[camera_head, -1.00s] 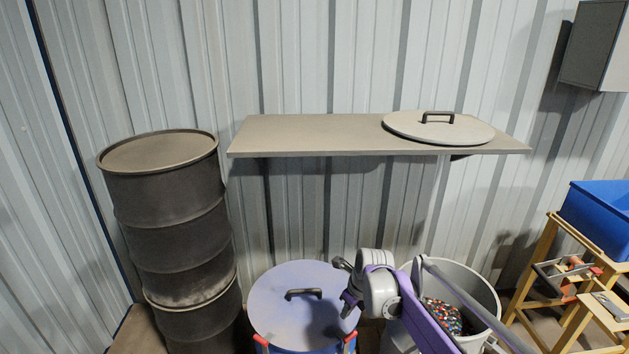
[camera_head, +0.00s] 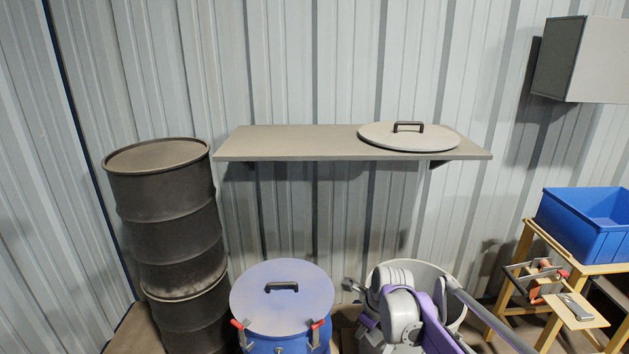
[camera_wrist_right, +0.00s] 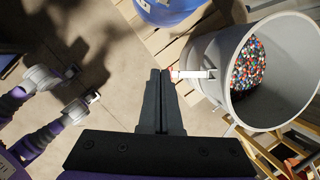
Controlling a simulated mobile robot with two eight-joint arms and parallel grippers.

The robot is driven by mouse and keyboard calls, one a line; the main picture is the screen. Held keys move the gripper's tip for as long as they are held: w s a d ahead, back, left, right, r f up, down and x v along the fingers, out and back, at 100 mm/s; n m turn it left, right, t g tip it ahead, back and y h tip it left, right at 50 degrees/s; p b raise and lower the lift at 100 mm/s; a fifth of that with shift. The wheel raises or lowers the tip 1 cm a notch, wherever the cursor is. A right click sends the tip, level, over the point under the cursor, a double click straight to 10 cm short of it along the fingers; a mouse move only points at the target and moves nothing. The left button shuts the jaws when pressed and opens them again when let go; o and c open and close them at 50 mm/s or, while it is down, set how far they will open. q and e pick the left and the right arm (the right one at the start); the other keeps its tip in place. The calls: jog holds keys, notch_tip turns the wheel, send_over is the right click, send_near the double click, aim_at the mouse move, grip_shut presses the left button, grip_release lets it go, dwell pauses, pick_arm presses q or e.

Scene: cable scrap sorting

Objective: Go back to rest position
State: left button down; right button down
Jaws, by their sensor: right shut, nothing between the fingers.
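My right gripper (camera_wrist_right: 160,75) shows in the wrist view with its two dark fingers together and nothing between them. It is over the floor, to the left of the grey bin (camera_wrist_right: 205,50) and below the blue drum (camera_wrist_right: 165,8) in that picture. In the head view my right arm stands in front of the grey bin (camera_head: 440,278) and covers much of it; the fingertips are not clear there. My left gripper does not show in the head view.
The blue drum (camera_head: 275,345) has its lid (camera_head: 280,305) on. A shelf (camera_head: 290,143) holds a round lid (camera_head: 410,138). A dark barrel stack (camera_head: 165,220) stands left. A blue crate (camera_head: 580,238) sits on a wooden stand (camera_head: 520,255) at right. Coloured granules (camera_wrist_right: 262,65) fill the bin's bottom.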

jog(key=s+d+r+n+t+h+p, duration=0.1)
jog(key=s+r+n+p, duration=0.1)
jog(key=s+r+n, duration=0.4)
jog(key=s+d+r+n+p, duration=0.25)
jog(key=s+r+n, duration=0.2)
jog(key=s, duration=0.35)
jog(key=s+d+n+t+h+p, duration=0.1)
jog(key=s+n+p, duration=0.4)
jog(key=s+n, duration=1)
jog(key=shift+s+d+f, duration=0.25)
jog(key=shift+s+d, duration=0.15)
jog(key=shift+s, duration=0.55)
jog(key=shift+n, duration=0.25)
